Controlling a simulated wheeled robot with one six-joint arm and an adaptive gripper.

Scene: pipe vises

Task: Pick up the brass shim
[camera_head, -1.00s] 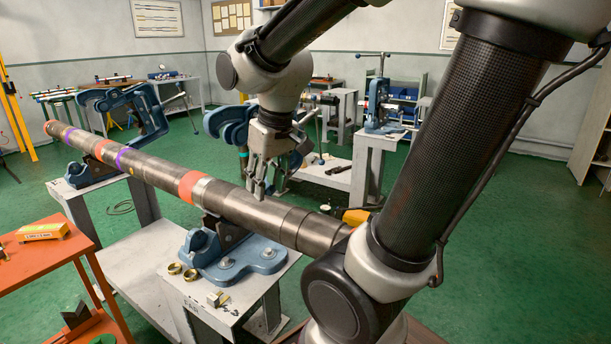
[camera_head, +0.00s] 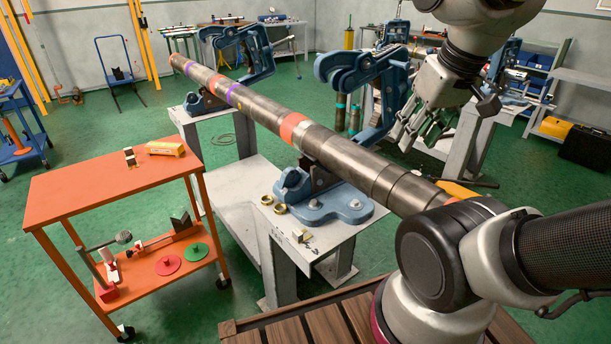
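A small brass-coloured block (camera_head: 302,235) lies on the front corner of the grey vise table; it may be the brass shim, but it is too small to be sure. Two brass rings (camera_head: 280,208) lie near it, beside the blue vise base. My gripper (camera_head: 420,140) is in the air at the upper right, beyond the long steel pipe (camera_head: 340,150) in the picture. Its fingers point down and look apart, with nothing seen between them. It is well away from the block.
The pipe rests across blue vises (camera_head: 325,205) above the grey table (camera_head: 345,232).

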